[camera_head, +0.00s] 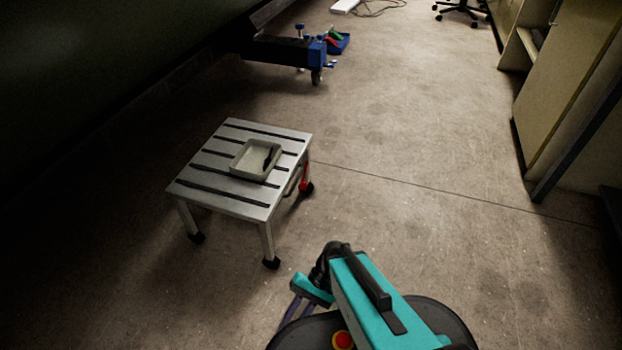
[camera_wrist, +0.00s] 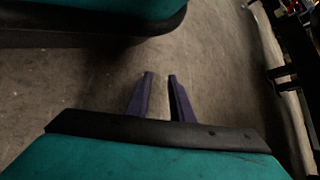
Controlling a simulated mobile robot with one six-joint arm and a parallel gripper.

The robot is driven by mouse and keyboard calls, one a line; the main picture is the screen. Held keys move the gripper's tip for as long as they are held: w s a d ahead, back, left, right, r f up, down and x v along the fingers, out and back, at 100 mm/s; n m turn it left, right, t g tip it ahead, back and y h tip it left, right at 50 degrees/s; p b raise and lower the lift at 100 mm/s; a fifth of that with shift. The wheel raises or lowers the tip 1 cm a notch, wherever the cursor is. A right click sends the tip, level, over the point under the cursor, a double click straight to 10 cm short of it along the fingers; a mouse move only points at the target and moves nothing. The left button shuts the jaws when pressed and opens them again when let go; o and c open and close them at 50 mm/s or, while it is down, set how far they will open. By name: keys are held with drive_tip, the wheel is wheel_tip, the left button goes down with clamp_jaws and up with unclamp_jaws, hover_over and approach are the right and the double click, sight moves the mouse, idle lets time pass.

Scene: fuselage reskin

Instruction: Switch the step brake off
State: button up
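The step (camera_head: 215,196) is a low silver metal stool with dark grip strips and black feet, left of centre in the head view. A red lever (camera_head: 304,180) is at its right side, by a leg; I take it for the brake, and cannot tell its setting. My gripper (camera_wrist: 160,75) has two dark purple fingers, apart with nothing between them, over bare floor in the wrist view. In the head view the fingers (camera_head: 294,309) are low beside my base, apart from the step and nearer to me. The step cannot be made out in the wrist view.
A pale tray (camera_head: 253,175) with a dark item inside sits on the step. A blue wheeled stand (camera_head: 315,52) and a blue bin (camera_head: 340,42) are behind it. Cabinets (camera_head: 568,85) line the right; a dark curved wall (camera_head: 90,70) fills the left. The floor right of the step is clear.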

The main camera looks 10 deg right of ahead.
drive_tip(key=shift+r, duration=0.1)
clamp_jaws()
drive_tip(key=shift+d+r+h+p, duration=0.2)
drive_tip(key=shift+r+h+p, duration=0.1)
drive_tip(key=shift+r+p, duration=0.8)
drive_tip(key=s+d+r+n+h+p, duration=0.1)
drive_tip(key=d+r+p, duration=0.4)
drive_tip(key=r+p, duration=1.1)
drive_tip(key=s+d+r+n+t+h+p, duration=0.1)
drive_tip(key=d+r+h+p, duration=0.3)
drive_tip(key=r+p, duration=1.1)
drive_tip(key=s+d+r+h+p, duration=0.1)
drive_tip(key=d+r+h+p, duration=0.2)
drive_tip(key=r+p, duration=1.3)
drive_tip(key=d+p, duration=0.3)
drive_tip(key=p, duration=1.1)
drive_tip(key=shift+r+n+t, duration=0.3)
drive_tip(key=shift+n, duration=0.1)
